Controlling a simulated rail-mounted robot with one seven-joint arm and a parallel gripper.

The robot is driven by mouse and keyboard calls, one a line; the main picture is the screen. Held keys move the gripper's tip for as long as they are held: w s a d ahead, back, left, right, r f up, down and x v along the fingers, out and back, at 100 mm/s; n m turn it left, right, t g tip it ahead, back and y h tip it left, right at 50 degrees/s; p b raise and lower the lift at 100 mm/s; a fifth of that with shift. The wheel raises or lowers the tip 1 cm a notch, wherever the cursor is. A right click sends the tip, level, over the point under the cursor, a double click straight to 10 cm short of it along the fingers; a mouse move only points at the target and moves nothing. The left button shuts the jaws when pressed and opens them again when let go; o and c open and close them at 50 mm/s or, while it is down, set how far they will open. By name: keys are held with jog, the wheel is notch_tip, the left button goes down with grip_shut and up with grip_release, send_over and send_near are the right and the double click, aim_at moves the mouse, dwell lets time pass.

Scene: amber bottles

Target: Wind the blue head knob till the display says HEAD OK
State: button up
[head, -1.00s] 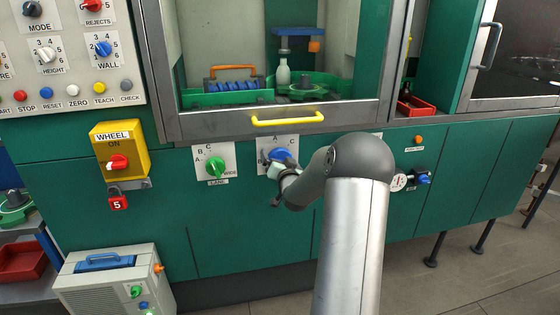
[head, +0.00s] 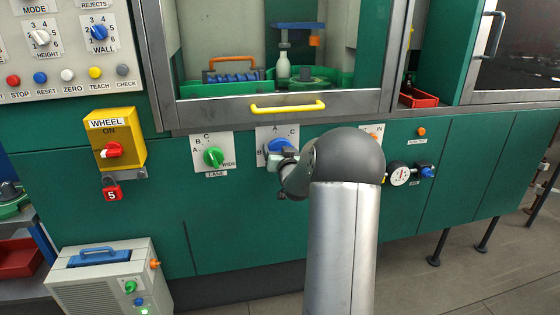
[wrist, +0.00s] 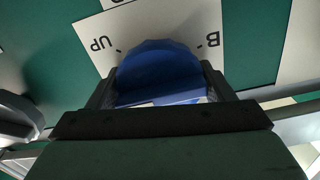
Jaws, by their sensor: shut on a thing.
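The blue knob (head: 279,147) sits on a white plate with letters A, B and C on the green panel below the yellow handle. My gripper (head: 276,160) is at this knob, partly hidden by my own arm. In the wrist view the blue knob (wrist: 160,72) lies between the two dark fingers of my gripper (wrist: 158,88), which is shut on it. Upside-down letters "UP" and "B" show on the plate around it. The knob's pointer is not clear. No readable display shows in these frames.
A green lane knob (head: 213,157) is just left. The yellow handle (head: 288,107) juts out above. A gauge (head: 399,173) with a small blue knob (head: 427,172) is to the right, beyond my arm.

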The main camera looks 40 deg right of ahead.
jog(key=n+b, duration=0.2)
jog(key=b, duration=0.1)
jog(key=shift+f+n, duration=0.3)
jog(key=n+b, duration=0.2)
jog(key=b, duration=0.1)
jog(key=shift+r+n+b, duration=0.2)
jog(key=shift+n+b, duration=0.1)
jog(key=shift+n, duration=0.1)
jog(key=shift+r, duration=0.1)
jog(key=o, duration=1)
jog(key=shift+s, duration=0.1)
jog(key=v, duration=1.7)
jog(key=shift+p, duration=0.3)
jog(key=shift+s+a, duration=0.1)
jog(key=shift+s, duration=0.05)
